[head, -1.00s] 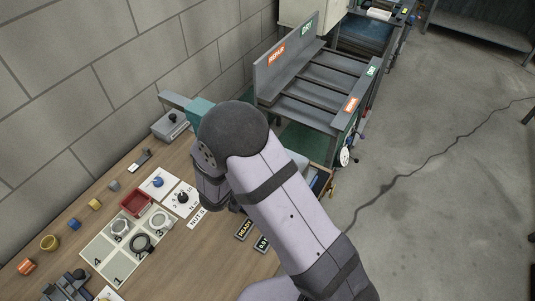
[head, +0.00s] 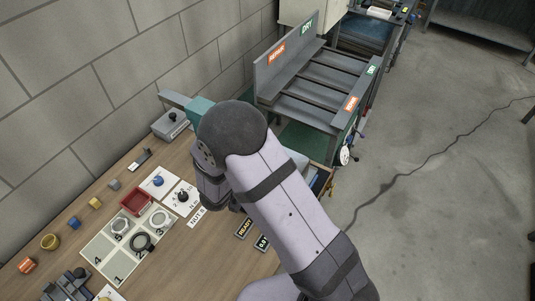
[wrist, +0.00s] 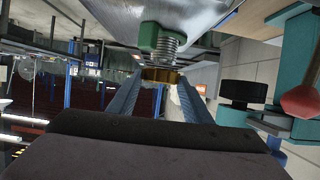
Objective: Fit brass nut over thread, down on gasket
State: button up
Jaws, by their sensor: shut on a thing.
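My gripper (wrist: 160,82) is shut on the brass nut (wrist: 161,74), which sits between the tips of its two blue-grey fingers in the wrist view. The grey threaded stub (wrist: 168,48) sticks out from the underside of a metal basin (wrist: 195,15). The green gasket (wrist: 149,36) sits around the base of the thread. The nut is at the free end of the thread, off the gasket; I cannot tell whether nut and thread touch. In the head view my arm hides the fingers, nut and thread.
In the wrist view a teal fixture with a black knob (wrist: 243,92) and a red ball-ended part (wrist: 300,101) stand close at the right. In the head view the bench (head: 60,213) holds a numbered mat (head: 103,249), a red tray (head: 137,203) and several small parts. A grey rack (head: 310,85) stands behind.

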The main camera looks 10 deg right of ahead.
jog(key=shift+f+b, duration=1.3)
jog(key=shift+f, duration=0.6)
jog(key=o, duration=1.2)
jog(key=shift+b+v, duration=0.85)
jog(key=shift+v, duration=2.8)
jog(key=shift+s, duration=0.1)
